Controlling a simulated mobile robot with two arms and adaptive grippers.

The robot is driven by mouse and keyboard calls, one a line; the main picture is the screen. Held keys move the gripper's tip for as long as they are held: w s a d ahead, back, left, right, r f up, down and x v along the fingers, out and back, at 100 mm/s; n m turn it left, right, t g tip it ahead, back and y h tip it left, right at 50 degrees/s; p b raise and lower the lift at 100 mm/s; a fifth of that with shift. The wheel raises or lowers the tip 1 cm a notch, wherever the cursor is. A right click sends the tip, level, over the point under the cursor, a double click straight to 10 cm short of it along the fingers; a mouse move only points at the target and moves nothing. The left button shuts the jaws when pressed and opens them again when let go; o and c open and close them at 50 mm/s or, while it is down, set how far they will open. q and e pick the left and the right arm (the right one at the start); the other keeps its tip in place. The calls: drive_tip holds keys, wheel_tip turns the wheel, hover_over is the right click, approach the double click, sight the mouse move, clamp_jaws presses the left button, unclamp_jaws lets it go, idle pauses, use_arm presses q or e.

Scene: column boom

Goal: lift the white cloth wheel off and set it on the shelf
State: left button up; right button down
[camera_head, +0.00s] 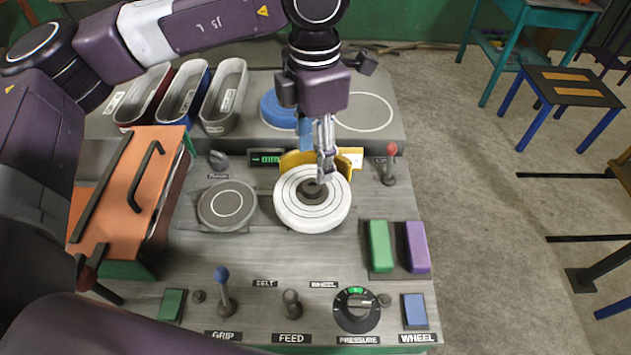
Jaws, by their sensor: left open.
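The white cloth wheel (290,208) lies flat on the console, its ringed face up and a dark hub at its middle. A yellow curved guard (290,160) stands behind it. My left gripper (324,178) points down over the wheel's hub. Its jaws are open, and I cannot tell whether the fingertips touch the hub. The shelf looks to be the raised grey ledge (390,132) at the back, with an empty white circle (363,112) marked on it. My right gripper is not in view.
A blue wheel (275,112) and several bins (222,98) stand on the ledge. A round dark pad (227,205) is left of the white wheel. A red-knobbed lever (390,160) stands to its right. An orange lid with handles (125,190) is at the left.

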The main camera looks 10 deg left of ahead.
sight(314, 184)
use_arm(q)
drive_tip(key=shift+s+f+p, duration=0.3)
drive_tip(key=shift+f+p, duration=0.1)
drive_tip(key=shift+f, duration=0.4)
drive_tip(key=shift+f+p, duration=0.35)
drive_tip(key=f, duration=0.1)
drive_tip(key=f+p, duration=0.2)
drive_tip(key=shift+w+f, duration=0.25)
drive_tip(key=shift+f, duration=0.6)
clamp_jaws()
